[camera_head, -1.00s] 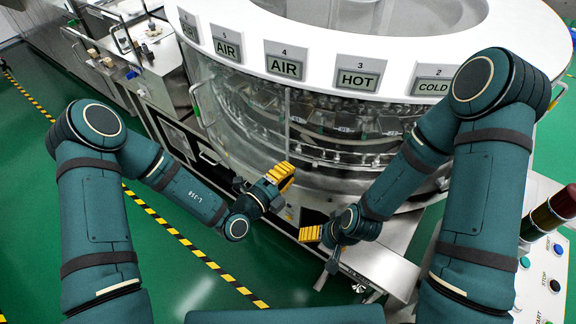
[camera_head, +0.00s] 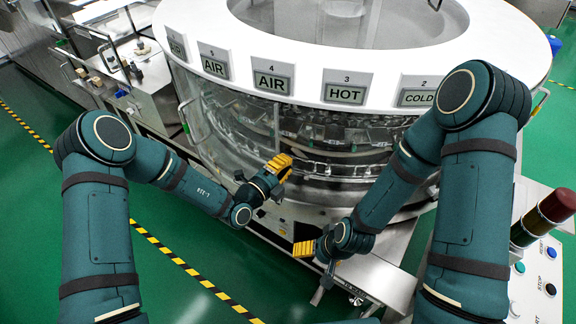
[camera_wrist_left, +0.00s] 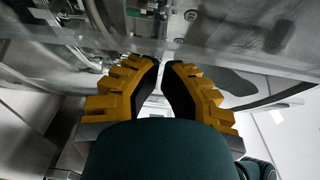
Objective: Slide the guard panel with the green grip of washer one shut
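The washer (camera_head: 300,125) is a large round drum with a white top ring and clear curved guarding. A light bar (camera_head: 541,101) stands out at the right side. My left gripper (camera_head: 283,164) is before the lower front of the clear wall. In the left wrist view its yellow-ribbed fingers (camera_wrist_left: 165,66) are slightly apart with nothing between them, close to a clear panel edge. My right gripper (camera_head: 303,249) is low before the base; its opening is hidden.
Station plates run along the ring, including HOT (camera_head: 347,91) and COLD (camera_head: 417,97). A metal shelf (camera_head: 385,275) juts out below the drum. A control box (camera_head: 545,270) with a signal lamp stands at right. Green floor with a striped line (camera_head: 180,262) is clear at left.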

